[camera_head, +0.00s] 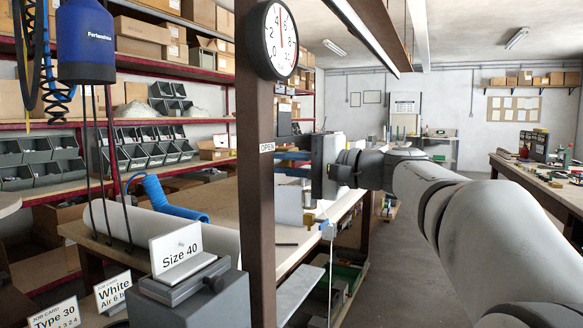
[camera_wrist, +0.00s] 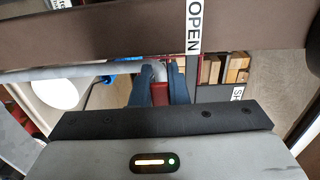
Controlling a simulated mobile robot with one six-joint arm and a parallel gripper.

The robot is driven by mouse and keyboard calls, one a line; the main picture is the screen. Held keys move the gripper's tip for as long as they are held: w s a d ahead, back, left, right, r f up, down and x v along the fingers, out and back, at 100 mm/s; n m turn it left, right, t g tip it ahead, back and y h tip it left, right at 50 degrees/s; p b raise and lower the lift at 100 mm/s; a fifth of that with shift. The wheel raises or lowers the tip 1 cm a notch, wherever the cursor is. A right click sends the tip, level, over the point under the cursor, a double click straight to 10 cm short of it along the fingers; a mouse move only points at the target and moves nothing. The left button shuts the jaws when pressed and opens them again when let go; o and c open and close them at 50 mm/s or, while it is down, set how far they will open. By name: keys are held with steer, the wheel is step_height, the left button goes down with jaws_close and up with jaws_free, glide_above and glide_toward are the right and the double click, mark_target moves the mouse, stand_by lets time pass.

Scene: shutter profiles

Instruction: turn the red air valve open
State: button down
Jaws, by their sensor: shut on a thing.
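The red air valve (camera_wrist: 160,97) shows in the wrist view as a red piece between the two dark fingers of my gripper (camera_wrist: 160,82). The fingers are shut on it, one on each side. A grey pipe fitting (camera_wrist: 155,69) shows just beyond it. A white OPEN label (camera_wrist: 194,26) is on the brown post (camera_wrist: 100,30), slightly right of the fingers.
A round gauge (camera_head: 280,38) hangs high on the post, its needle pointing nearly straight up. A workbench (camera_head: 340,208) stands behind the post. A grey block with a Size 40 card (camera_head: 177,248) is in front at left. The floor (camera_head: 395,270) right of the bench is clear.

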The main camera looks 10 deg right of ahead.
mark_target(297, 164)
steer(key=shift+a, duration=0.1)
steer(key=c, duration=1.6)
jaws_free()
steer(key=shift+w+a, duration=0.1)
steer(key=shift+a, duration=0.1)
steer(key=shift+o, duration=1)
steer(key=shift+d, duration=0.1)
steer(key=shift+d, duration=0.2)
steer(key=v, duration=0.7)
steer(key=shift+s+d+p, duration=0.1)
steer(key=shift+s+p, duration=0.2)
steer(key=shift+f, duration=0.1)
